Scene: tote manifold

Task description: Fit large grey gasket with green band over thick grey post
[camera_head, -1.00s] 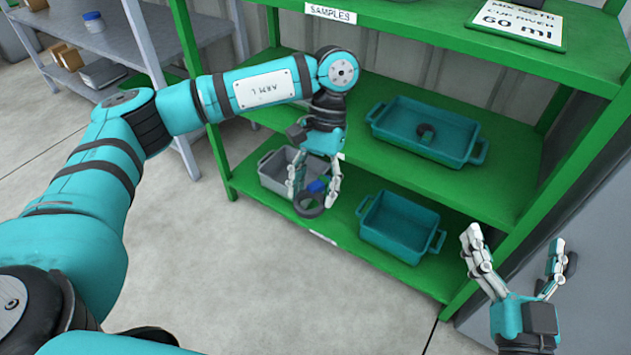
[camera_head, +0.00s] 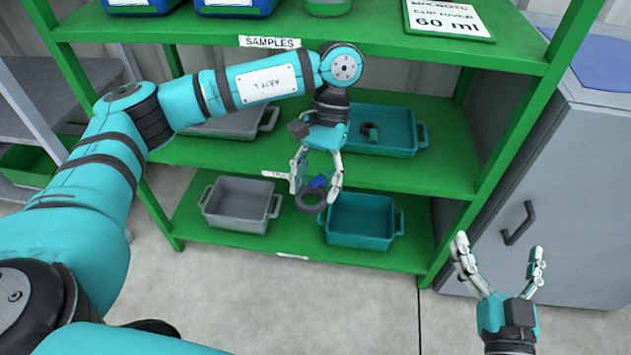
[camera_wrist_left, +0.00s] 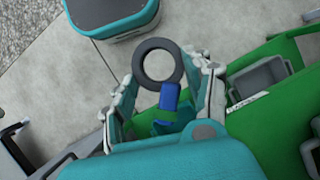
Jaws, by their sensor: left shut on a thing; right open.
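My left gripper (camera_head: 316,183) is shut on a dark grey ring (camera_head: 312,201) with a blue tab (camera_head: 318,182). It holds the ring in the air in front of the shelf rack. In the left wrist view the ring (camera_wrist_left: 141,66) shows as a round open hoop beyond the fingertips, with the blue tab (camera_wrist_left: 170,97) between the fingers. My right gripper (camera_head: 500,262) is open and empty at the lower right. No thick grey post shows in these frames.
The green rack's middle shelf holds a teal tote (camera_head: 405,146) with a small dark piece (camera_head: 370,131) in it. The lower shelf holds a grey tote (camera_head: 238,217) and another teal tote (camera_head: 361,240). A grey cabinet (camera_head: 560,190) stands at the right. The floor in front is clear.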

